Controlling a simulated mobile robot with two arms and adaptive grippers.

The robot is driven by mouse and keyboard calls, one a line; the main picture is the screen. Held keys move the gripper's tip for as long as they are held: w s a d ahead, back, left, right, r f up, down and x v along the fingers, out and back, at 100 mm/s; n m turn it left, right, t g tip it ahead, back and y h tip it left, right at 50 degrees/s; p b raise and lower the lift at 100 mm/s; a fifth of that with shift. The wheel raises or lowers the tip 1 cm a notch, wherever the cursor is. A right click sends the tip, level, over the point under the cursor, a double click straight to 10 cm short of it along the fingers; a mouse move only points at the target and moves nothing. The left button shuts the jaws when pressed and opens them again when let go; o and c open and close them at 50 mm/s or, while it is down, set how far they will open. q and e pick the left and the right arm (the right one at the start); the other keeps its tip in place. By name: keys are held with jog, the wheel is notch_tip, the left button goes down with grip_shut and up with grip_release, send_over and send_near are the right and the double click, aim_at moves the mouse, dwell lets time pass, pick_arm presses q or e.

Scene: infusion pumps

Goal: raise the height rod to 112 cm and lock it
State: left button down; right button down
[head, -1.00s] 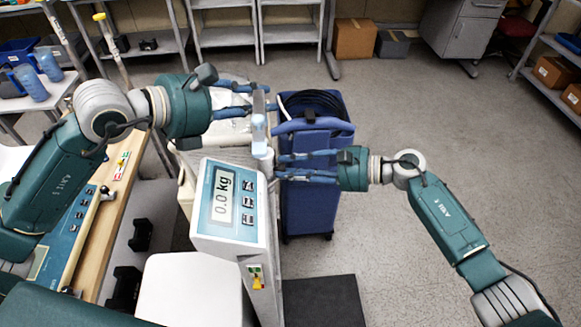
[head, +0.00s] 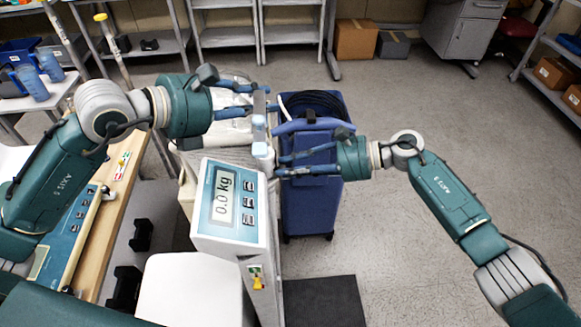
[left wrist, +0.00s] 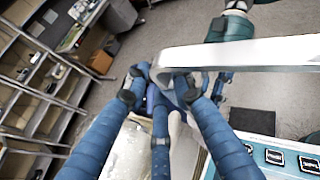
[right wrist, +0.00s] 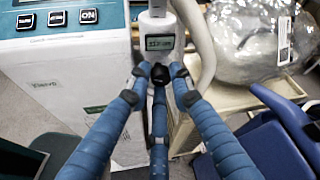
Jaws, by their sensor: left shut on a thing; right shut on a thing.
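The height rod (head: 259,103) stands upright behind the scale's display head (head: 230,204), which reads 0.0 kg. My left gripper (head: 265,98) is shut at the rod's upper part; in the left wrist view its fingers close by the end of a flat grey bar (left wrist: 240,55). A white collar (head: 262,150) sits lower on the rod. In the right wrist view the collar carries a small display (right wrist: 160,43), its number too small to read, and a black lock knob (right wrist: 160,75). My right gripper (head: 279,163) is shut on that knob.
A blue bin (head: 312,195) with a coiled black cable stands just behind the rod. A cart with a clear plastic bag (right wrist: 255,40) is beside it. A wooden-topped bench (head: 110,235) is at left. Floor at right is open, with a dark mat (head: 320,303) near the scale.

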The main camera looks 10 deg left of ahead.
jog(key=shift+w+r+m, duration=0.3)
jog(key=shift+m, duration=0.3)
jog(key=c, duration=1.7)
grip_release()
jog(key=shift+w, duration=0.1)
jog(key=shift+o, duration=0.7)
jog(key=shift+f+g, duration=0.1)
jog(key=shift+g, duration=0.3)
jog(key=v, duration=1.1)
jog(key=shift+d+r, duration=0.3)
